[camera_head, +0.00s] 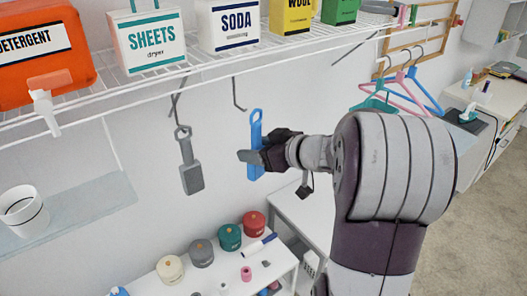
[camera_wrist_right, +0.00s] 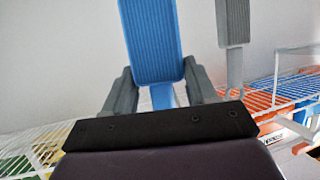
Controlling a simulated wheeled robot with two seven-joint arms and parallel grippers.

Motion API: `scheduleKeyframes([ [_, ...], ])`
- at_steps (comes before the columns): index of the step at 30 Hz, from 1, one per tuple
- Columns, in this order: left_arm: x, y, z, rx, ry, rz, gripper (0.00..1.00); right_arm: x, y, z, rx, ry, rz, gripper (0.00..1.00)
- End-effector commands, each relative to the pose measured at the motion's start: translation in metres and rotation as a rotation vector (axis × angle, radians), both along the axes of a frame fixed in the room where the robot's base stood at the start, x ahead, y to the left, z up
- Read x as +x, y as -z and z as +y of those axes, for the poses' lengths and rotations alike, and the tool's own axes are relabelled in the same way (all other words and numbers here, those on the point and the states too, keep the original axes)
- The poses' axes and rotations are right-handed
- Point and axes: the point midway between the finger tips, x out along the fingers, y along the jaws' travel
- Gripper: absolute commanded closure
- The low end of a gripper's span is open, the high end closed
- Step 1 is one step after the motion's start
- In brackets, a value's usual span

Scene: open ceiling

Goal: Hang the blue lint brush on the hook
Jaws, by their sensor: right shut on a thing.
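The blue lint brush (camera_head: 255,135) is upright in the head view, its ring end at the top and its lower part behind the gripper. My right gripper (camera_head: 250,158) is shut on it, and the brush also shows between the fingers in the right wrist view (camera_wrist_right: 150,40). A thin dark hook (camera_head: 237,95) hangs from the wire shelf, just above and left of the brush's ring. The ring looks apart from the hook, though depth is hard to judge. My right gripper also shows in the wrist view (camera_wrist_right: 158,95). My left gripper is not in view.
A grey lint brush (camera_head: 188,165) hangs on a neighbouring hook to the left. The wire shelf (camera_head: 190,75) above holds boxes and an orange detergent container (camera_head: 45,60). Below, a white table (camera_head: 220,265) carries several colored jars. Hangers (camera_head: 400,88) hang at the right.

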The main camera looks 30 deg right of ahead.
Motion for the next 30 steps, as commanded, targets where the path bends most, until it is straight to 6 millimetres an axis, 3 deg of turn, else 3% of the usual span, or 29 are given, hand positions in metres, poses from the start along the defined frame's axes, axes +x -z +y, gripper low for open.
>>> scheduleKeyframes([
  [18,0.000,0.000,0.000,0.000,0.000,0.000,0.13,0.050,0.005,0.004,0.001,-0.001,0.000,0.80],
  [30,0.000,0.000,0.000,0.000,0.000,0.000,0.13,0.062,0.016,0.005,0.001,0.001,-0.001,0.80],
])
